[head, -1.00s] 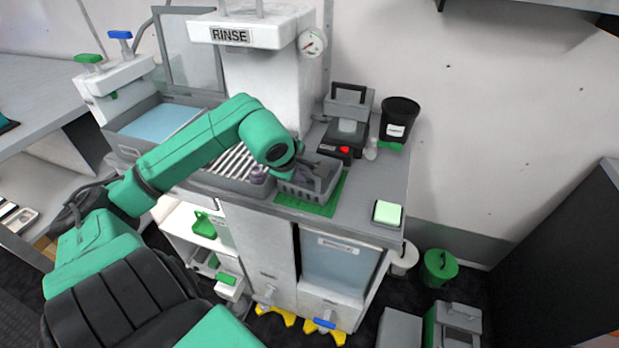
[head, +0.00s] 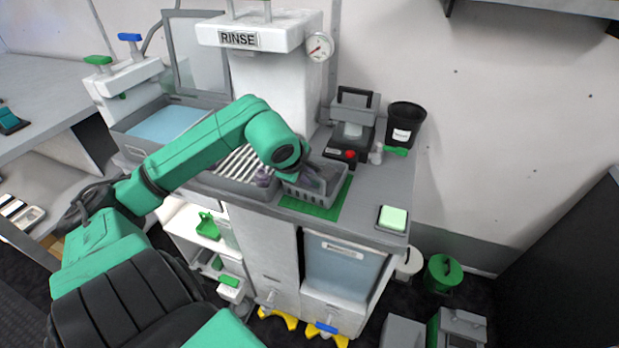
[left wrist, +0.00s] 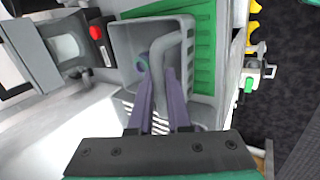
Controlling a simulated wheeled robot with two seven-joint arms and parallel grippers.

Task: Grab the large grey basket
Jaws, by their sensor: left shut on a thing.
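The large grey basket (head: 312,198) stands on a green mat (head: 338,204) on the counter, right of the ribbed rack. Its grey bent handle shows in the left wrist view (left wrist: 186,58). My left gripper (head: 302,180) reaches down into the basket from the left. In the left wrist view its purple fingers (left wrist: 157,80) lie at the handle, and they are shut on the basket. The wrist hides part of the basket's far side in the head view. My right gripper is not in view.
The ribbed rack (head: 240,165) lies left of the basket. A black device with a red button (head: 350,155) and a black bucket (head: 405,122) stand behind it. A pale green pad (head: 392,217) sits at the counter's right front.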

